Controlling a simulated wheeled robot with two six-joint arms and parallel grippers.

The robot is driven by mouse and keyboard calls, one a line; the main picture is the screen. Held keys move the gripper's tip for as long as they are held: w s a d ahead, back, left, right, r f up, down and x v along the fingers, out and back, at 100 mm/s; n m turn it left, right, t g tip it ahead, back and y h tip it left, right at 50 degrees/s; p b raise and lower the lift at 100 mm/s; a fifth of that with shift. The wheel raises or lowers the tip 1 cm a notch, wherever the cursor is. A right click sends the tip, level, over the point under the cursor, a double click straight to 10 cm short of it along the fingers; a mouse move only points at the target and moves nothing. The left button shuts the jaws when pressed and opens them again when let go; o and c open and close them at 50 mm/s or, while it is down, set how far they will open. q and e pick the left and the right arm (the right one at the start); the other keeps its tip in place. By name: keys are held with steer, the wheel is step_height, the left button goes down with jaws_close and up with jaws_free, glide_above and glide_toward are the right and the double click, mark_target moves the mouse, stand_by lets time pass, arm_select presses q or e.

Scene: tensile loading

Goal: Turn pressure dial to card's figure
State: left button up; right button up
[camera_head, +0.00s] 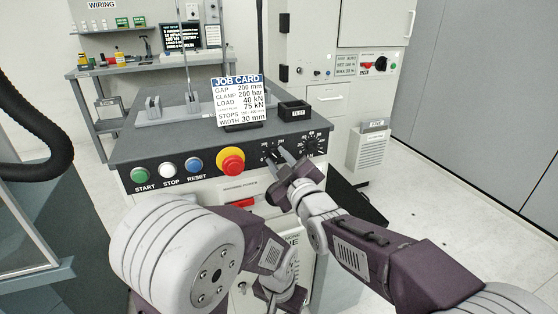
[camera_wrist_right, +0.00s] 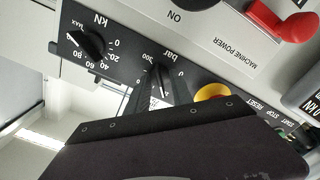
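The job card (camera_head: 239,101) stands on the machine's grey top and reads CLAMP 200 bar. The pressure dial, marked bar (camera_wrist_right: 163,82), is on the dark front panel right of the emergency stop button. My right gripper (camera_head: 280,155) is at this dial, one dark finger on each side of the knob. It also shows in the right wrist view (camera_wrist_right: 158,88). The fingers partly hide the knob, so its setting is not readable and whether they press on it is unclear. My left gripper (camera_head: 287,299) hangs low in front of the machine, its fingers unclear.
The kN dial (camera_head: 311,145) is close by on the right, also in the wrist view (camera_wrist_right: 92,43). A red and yellow stop button (camera_head: 231,161) and the start, stop and reset buttons (camera_head: 166,170) are to the left.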

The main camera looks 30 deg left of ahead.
jaws_close()
steer(key=shift+m, duration=0.3)
steer(key=m, duration=0.2)
steer(key=shift+m+b, duration=0.35)
steer(key=shift+m, duration=0.05)
steer(key=m, duration=0.4)
steer(key=shift+m+b, duration=0.3)
steer(key=shift+b, duration=0.05)
steer(key=m, duration=0.4)
steer(key=shift+m+b, duration=0.4)
steer(key=shift+m, duration=1.7)
